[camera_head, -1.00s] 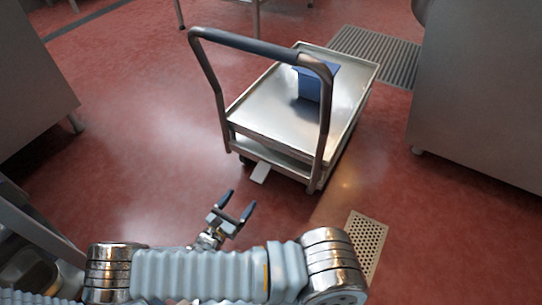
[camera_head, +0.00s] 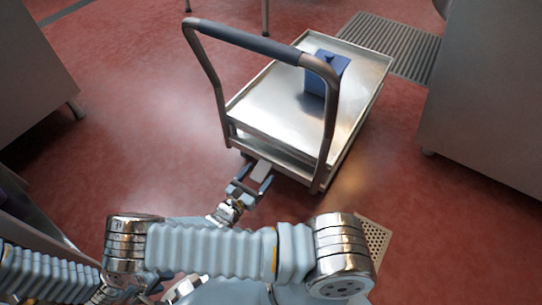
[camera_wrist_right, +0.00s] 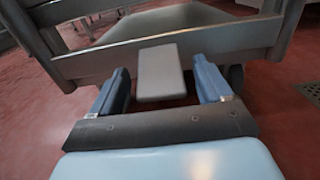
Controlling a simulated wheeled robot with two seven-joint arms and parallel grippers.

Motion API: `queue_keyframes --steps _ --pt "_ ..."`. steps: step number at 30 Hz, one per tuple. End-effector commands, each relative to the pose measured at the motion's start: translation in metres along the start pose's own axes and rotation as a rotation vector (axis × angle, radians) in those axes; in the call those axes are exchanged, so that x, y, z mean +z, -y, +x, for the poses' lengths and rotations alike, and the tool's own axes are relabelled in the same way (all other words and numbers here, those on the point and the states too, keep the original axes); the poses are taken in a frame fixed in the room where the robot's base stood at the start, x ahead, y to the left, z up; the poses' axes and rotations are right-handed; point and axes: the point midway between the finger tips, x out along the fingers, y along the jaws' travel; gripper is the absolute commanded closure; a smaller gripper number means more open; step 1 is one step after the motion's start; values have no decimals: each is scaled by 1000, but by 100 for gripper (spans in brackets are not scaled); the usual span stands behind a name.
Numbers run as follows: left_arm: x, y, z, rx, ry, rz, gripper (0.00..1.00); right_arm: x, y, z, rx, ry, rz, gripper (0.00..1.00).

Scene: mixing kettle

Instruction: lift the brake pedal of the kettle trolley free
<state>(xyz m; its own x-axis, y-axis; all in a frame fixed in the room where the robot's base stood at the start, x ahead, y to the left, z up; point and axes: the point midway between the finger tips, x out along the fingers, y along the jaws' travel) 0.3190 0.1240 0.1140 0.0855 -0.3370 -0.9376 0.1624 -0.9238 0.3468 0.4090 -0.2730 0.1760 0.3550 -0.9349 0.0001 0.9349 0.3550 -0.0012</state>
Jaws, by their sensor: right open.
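The kettle trolley (camera_head: 300,95) is a steel cart with a dark-gripped push handle (camera_head: 250,43). Its brake pedal (camera_head: 262,170), a small light grey plate, sticks out low at the handle end. My right gripper (camera_head: 258,175) is open at the pedal, one finger on each side. In the right wrist view, the pedal (camera_wrist_right: 161,72) lies between the open fingers (camera_wrist_right: 162,84), with gaps on both sides. Whether the gripper is level with the pedal is hard to tell. My left gripper (camera_head: 180,288) shows only partly at the bottom edge, behind my arm; its jaws are unclear.
A blue box (camera_head: 325,75) stands on the trolley's top deck. A steel cabinet (camera_head: 485,100) is at the right, and another steel unit (camera_head: 35,70) at the left. Floor grates lie behind (camera_head: 390,47) and at the front right (camera_head: 374,240). Red floor left of the trolley is clear.

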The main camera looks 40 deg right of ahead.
Motion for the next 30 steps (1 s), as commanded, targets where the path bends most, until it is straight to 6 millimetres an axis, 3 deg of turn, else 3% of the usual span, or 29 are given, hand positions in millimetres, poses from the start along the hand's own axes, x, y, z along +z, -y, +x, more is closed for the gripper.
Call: queue_keyframes --steps 28,30 --pt "0 -1 -3 -1 0 -1 62 0 0 24 0 -1 1 21" --pt "0 -1 -3 -1 0 -1 62 0 0 24 0 -1 1 30"
